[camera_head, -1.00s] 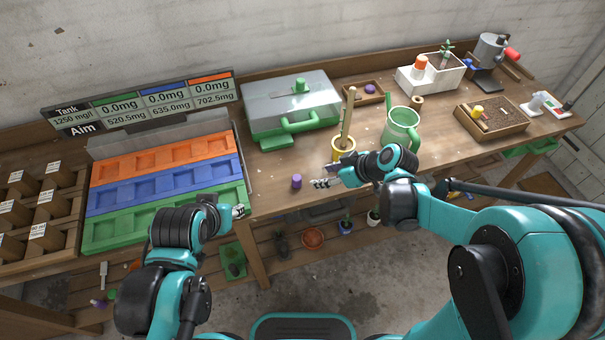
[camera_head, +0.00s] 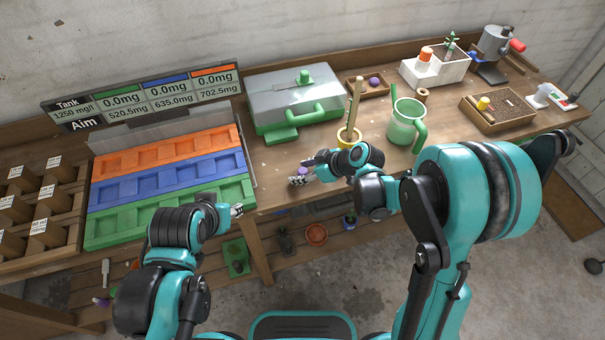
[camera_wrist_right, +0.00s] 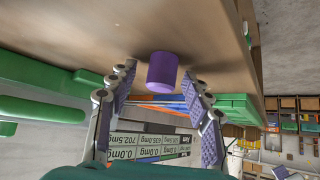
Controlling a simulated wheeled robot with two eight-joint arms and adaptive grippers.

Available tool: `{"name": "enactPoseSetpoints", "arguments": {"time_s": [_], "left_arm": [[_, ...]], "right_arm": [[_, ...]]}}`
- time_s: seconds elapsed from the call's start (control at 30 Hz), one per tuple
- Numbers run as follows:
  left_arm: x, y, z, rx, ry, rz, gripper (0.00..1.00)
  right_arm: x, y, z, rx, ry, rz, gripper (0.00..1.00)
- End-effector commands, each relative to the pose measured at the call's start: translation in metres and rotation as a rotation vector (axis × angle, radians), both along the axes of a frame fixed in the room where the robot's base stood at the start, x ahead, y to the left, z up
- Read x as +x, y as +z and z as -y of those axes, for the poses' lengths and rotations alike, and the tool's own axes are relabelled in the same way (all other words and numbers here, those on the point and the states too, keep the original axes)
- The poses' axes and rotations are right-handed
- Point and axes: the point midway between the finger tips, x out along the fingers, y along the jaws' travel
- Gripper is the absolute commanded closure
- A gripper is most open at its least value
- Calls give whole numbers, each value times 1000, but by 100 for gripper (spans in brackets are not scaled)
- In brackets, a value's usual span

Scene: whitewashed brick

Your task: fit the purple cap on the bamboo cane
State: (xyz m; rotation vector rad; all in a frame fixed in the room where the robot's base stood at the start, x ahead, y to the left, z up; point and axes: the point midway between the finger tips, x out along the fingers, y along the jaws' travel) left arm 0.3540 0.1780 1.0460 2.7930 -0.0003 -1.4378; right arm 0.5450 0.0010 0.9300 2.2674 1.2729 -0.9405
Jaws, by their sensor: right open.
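The purple cap (camera_head: 303,171) stands on the table near its front edge. It also shows in the right wrist view (camera_wrist_right: 163,70), between the tips of the spread fingers, with gaps on both sides. My right gripper (camera_head: 301,173) is open, low over the table, and partly hides the cap in the head view. The bamboo cane (camera_head: 355,100) stands nearly upright in a yellow pot (camera_head: 349,136), behind my right wrist. My left gripper (camera_head: 238,211) is in front of the green tray, away from the cap and cane; its fingers are too small to judge.
A green-and-clear case (camera_head: 294,100) lies behind the cap. A green watering can (camera_head: 406,122) stands right of the cane. A small wooden tray (camera_head: 369,90) holding another purple piece is behind. Colored bins (camera_head: 168,185) fill the left. Bare tabletop surrounds the cap.

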Motion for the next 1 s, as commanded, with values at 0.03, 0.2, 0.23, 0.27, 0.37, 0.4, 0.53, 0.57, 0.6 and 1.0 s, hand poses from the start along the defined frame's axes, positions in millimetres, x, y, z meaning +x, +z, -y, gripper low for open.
{"name": "enactPoseSetpoints", "arguments": {"time_s": [0.03,0.2,0.23,0.27,0.37,0.4,0.53,0.57,0.6,1.0], "left_arm": [[0,1,0,0,0,0,60],[0,1,0,0,0,0,60],[0,1,0,0,0,0,60],[0,1,0,0,0,0,60],[0,1,0,0,0,0,60],[0,1,0,0,0,0,60],[0,1,0,0,0,0,60],[0,1,0,0,0,0,60],[0,2,0,0,0,0,60],[0,30,0,0,0,0,60]], "right_arm": [[0,1,0,0,0,0,50],[0,1,1,0,0,0,84],[0,1,1,0,0,0,91],[0,1,1,0,0,0,91],[0,1,1,0,-1,1,91],[0,1,1,0,-1,1,91],[0,1,1,0,-1,1,91],[0,2,1,0,-1,1,91],[0,4,1,0,-1,1,91],[0,78,1,0,-1,1,91]]}}
